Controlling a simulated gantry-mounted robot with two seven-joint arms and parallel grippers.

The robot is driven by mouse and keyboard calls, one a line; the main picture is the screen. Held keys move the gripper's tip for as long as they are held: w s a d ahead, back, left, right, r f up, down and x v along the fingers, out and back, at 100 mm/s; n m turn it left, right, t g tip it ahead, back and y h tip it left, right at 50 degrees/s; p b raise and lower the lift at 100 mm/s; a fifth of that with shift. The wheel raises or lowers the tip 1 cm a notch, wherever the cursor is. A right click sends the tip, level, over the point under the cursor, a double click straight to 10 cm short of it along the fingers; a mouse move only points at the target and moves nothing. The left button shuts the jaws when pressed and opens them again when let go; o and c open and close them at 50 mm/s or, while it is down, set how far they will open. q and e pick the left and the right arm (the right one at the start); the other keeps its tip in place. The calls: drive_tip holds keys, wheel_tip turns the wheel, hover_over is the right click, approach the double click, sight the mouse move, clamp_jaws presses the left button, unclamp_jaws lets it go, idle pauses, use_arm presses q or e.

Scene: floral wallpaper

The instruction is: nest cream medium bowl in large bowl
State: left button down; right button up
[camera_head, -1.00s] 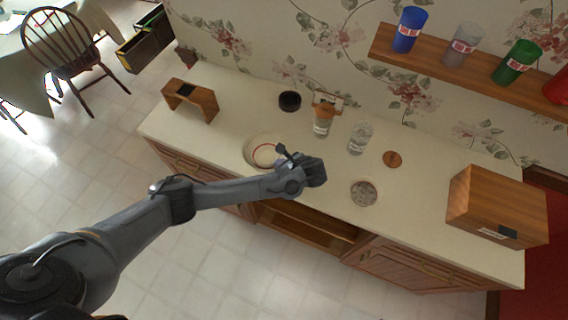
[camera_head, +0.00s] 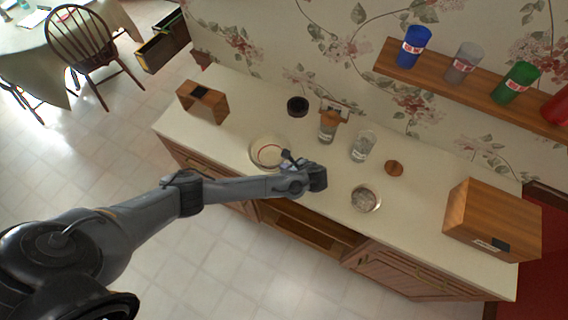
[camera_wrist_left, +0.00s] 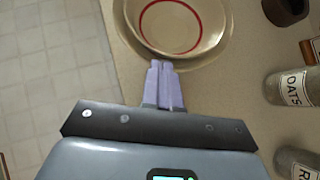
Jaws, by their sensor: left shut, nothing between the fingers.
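The cream medium bowl with a red ring inside (camera_head: 269,151) sits within the wider, pale large bowl (camera_head: 252,160) on the counter. In the left wrist view, the red-ringed bowl (camera_wrist_left: 172,25) lies inside the large bowl's rim (camera_wrist_left: 229,27), which shows around it. The tops of both bowls are cut off there. My left gripper (camera_wrist_left: 164,66) is shut and empty, its fingertips at the near rim of the bowls; I cannot tell if they touch. My right gripper is not in view.
A wooden stand (camera_head: 203,102) is at left, a wooden box (camera_head: 492,220) at right. The counter's front edge is near the bowls.

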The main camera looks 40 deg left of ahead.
use_arm(q)
drive_tip(key=d+f+v, duration=0.1)
drive_tip(key=v, duration=1)
drive_tip(key=s+d+f+g+h+p, duration=0.1)
drive_tip(key=s+d+f+g+p, duration=0.15)
drive_tip(key=s, duration=0.55)
drive_tip(key=s+d+f+g+h+p, duration=0.15)
drive_tip(key=s+f, duration=0.25)
drive_tip(key=s, duration=0.5)
drive_tip(key=s+d+r+n+h+p, duration=0.2)
drive_tip(key=s+d+r+h+p, duration=0.15)
drive_tip(key=s, duration=0.65)
wheel_tip(320, 180, up, 8)
drive_tip(key=s+a+n+t+h+p, duration=0.1)
drive_tip(key=s+a+n+h+p, duration=0.15)
drive_tip(key=n, duration=0.45)
drive_tip(key=w+a+r+n+t+b, duration=0.1)
drive_tip(key=w+a+r+n+t, duration=0.2)
drive_tip(key=w+r+n+t, duration=0.2)
wheel_tip(320, 180, up, 5)
drive_tip(key=w+n, duration=0.2)
drive_tip(key=n, duration=0.2)
drive_tip(key=shift+a, duration=0.15)
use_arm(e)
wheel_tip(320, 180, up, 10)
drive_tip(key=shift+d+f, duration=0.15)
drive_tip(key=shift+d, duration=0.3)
